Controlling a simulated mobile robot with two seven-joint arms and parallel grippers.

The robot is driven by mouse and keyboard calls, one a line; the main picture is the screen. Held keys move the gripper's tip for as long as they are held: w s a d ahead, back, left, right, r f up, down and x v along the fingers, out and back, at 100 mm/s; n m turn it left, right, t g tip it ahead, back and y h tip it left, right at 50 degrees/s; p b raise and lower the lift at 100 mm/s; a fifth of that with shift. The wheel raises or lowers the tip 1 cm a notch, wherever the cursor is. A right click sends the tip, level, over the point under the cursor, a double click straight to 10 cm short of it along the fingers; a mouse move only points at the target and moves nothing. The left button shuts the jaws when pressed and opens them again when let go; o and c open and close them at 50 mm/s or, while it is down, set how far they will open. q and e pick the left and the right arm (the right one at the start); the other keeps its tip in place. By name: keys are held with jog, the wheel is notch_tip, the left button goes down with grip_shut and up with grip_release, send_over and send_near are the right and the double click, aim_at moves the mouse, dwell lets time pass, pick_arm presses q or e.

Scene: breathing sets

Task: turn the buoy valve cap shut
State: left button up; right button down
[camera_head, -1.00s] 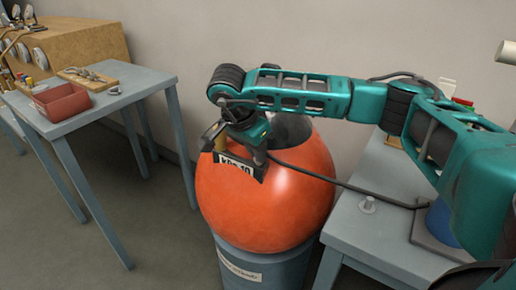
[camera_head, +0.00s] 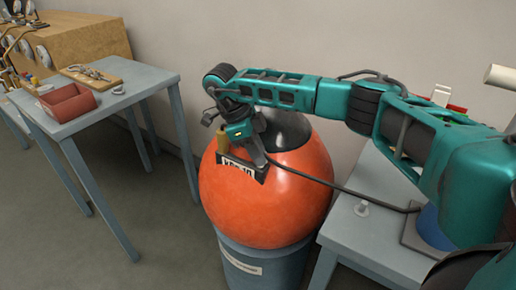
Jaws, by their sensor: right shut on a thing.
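The large orange buoy (camera_head: 285,205) sits on a blue-grey drum (camera_head: 255,262), with a dark top and a label plate (camera_head: 236,167) on its near side. A brass-coloured valve cap (camera_head: 222,142) stands upright just above the plate. My right gripper (camera_head: 240,152) reaches down from above at the cap and is shut on it. Its fingers and wrist hide part of the cap, so the exact contact is hard to see. My left gripper is not in view.
A blue-grey table (camera_head: 110,98) at the left holds a red bin (camera_head: 67,103) and a wooden tool board (camera_head: 92,76). A second table (camera_head: 350,235) at the right carries a small grey fitting (camera_head: 362,209). A dark hose (camera_head: 340,188) runs from the buoy to that table.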

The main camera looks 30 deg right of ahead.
jog(key=shift+r+m+g+p, duration=0.1)
jog(key=shift+m+g+p, duration=0.2)
jog(key=shift+m, duration=0.6)
jog(key=shift+d+m+y+p, duration=0.1)
jog(key=shift+m+y+p, duration=0.35)
jog(key=shift+m, duration=0.45)
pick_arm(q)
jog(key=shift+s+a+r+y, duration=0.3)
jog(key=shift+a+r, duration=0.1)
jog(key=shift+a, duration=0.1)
pick_arm(e)
jog(key=shift+w+m+y, duration=0.1)
jog(key=shift+m+y, duration=0.15)
jog(key=shift+m, duration=0.25)
jog(key=shift+g, duration=0.3)
jog(key=c, duration=1.5)
grip_release()
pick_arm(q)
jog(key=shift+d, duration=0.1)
